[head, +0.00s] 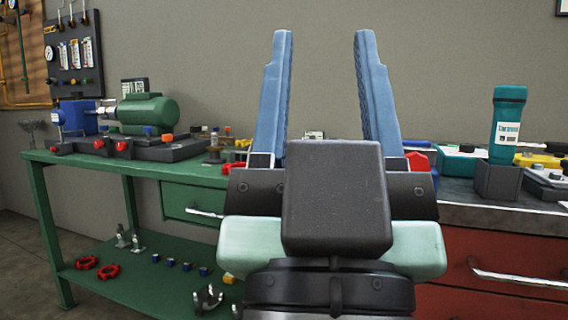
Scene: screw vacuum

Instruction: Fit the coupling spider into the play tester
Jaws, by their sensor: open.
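My gripper (323,42) is raised in front of the camera, its two blue fingers pointing up and spread wide apart. I cannot single out the coupling spider or the play tester. Several small parts lie on the green bench (150,168) and its lower shelf, too small to name surely. My gripper hides the middle of the work surfaces, where the bench meets the red cabinet.
A green motor (148,112) joined to a blue pump (78,117) stands on the bench at left. Two red rings (97,267) lie on the lower shelf. A teal cylinder (508,122) stands in a dark holder on the red cabinet (500,245) at right, among other tools.

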